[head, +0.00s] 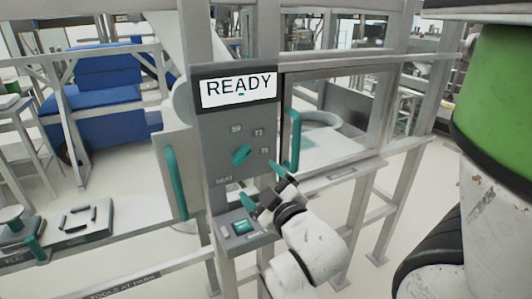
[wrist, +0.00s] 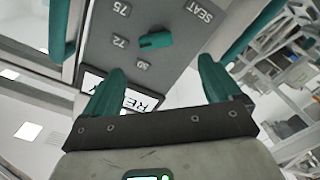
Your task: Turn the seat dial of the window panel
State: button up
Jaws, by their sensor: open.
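The seat dial (head: 242,154) is a small teal knob on the grey face of the window panel (head: 225,135). Number marks surround it, with 72 and 75 readable, and the word SEAT is at its lower left. Its long axis lies roughly toward the 72 mark. My gripper (head: 260,184) is open and empty, below and right of the dial in the head view, its teal fingers apart. In the wrist view the dial (wrist: 155,40) lies beyond and between the fingertips of my gripper (wrist: 158,64), with no visible contact.
A screen reading READY (head: 238,90) tops the panel. A teal upright handle (head: 292,138) stands right of the dial, close to my upper finger in the picture. Another teal handle (head: 175,182) is at left. A lit teal button (head: 241,227) sits below the dial.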

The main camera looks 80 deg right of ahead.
aim_at(243, 158)
jog(key=x, duration=0.3)
jog(key=p+x, duration=0.1)
jog(key=x, duration=0.3)
jog(key=p+x, duration=0.1)
jog(key=x, duration=0.2)
jog(key=shift+w+d+r, duration=0.1)
jog(key=shift+d+r, duration=0.2)
jog(key=shift+d, duration=0.15)
jog(key=c, duration=1.1)
